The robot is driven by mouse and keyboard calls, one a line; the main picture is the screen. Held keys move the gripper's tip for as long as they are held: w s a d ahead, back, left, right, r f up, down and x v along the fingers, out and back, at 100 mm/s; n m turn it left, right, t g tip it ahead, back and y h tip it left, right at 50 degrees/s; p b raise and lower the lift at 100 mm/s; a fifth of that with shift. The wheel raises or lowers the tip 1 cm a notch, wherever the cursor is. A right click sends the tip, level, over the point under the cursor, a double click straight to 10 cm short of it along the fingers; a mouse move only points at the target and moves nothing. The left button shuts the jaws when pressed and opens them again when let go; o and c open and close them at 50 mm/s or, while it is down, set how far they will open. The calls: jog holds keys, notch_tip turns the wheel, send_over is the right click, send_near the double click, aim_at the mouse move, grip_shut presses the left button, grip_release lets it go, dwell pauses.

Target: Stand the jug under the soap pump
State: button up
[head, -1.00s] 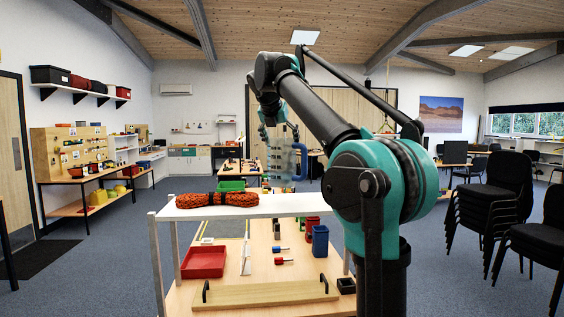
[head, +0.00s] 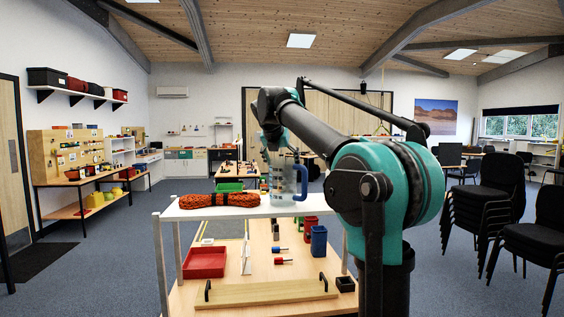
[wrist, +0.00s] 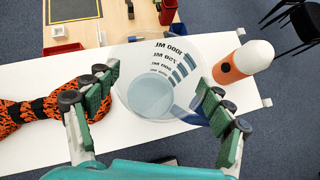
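The clear jug (head: 281,185) with a blue handle and dark measuring marks is upright over the white shelf (head: 258,210). Its base seems to be at the shelf top, but I cannot tell whether it touches. In the wrist view I look down into the jug (wrist: 150,98).
An orange and black rope bundle (head: 219,200) lies on the shelf left of the jug. Below on the bench are a red tray (head: 205,262), a blue bin (head: 319,241) and a wooden board with handles (head: 265,294). Stacked black chairs (head: 482,215) stand at the right.

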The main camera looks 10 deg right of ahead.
jog(key=o, duration=0.4)
jog(key=shift+r, duration=0.1)
